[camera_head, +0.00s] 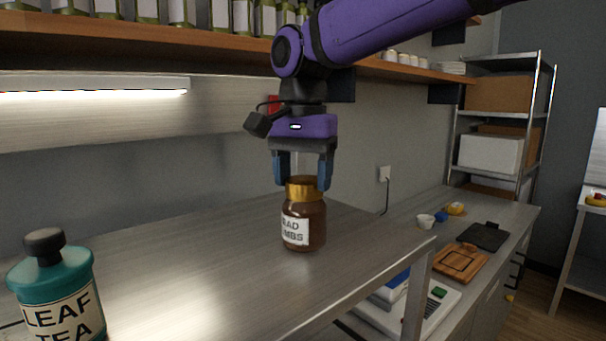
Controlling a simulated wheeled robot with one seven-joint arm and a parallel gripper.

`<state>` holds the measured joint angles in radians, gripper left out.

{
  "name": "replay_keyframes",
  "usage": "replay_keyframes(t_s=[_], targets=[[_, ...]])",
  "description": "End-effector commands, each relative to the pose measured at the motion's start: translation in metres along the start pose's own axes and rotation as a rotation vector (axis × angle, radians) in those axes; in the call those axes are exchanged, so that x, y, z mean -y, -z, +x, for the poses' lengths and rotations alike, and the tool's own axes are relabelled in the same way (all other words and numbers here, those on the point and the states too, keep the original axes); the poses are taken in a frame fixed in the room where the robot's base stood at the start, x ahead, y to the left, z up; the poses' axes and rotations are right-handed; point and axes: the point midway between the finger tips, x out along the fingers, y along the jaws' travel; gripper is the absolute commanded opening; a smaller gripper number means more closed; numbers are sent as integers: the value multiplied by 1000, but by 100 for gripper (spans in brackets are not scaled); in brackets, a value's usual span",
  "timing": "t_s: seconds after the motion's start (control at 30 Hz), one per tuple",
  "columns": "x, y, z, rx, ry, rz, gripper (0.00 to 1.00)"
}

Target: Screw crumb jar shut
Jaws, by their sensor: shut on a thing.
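The crumb jar (304,229) stands upright on the metal table in the middle of the head view. It is brown, with a white label that partly reads "AD" and "MBS". A gold lid (304,190) with a dark top sits on its mouth. I cannot tell from here how tightly the lid sits. My gripper (303,181) points straight down over the jar, with one blue finger on each side of the lid. It is shut on the lid. The lid's far side is hidden.
A teal leaf tea jar (55,285) with a dark knob stands at the front left of the metal table (190,255). A wooden shelf (130,38) with bottles hangs above. A lower counter at right holds a wooden board (461,262) and small bowls. The table around the crumb jar is clear.

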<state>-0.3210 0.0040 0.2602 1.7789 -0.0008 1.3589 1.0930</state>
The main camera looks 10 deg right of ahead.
Motion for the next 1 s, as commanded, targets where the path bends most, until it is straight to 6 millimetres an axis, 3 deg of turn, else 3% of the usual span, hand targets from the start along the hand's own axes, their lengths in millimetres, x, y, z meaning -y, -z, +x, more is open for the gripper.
replay_keyframes(t_s=[0.3,0.77,1.0], targets=[[2,0,0,0,0,313,45],[2,0,0,1,0,394,45],[4,1,0,1,1,633,45]])
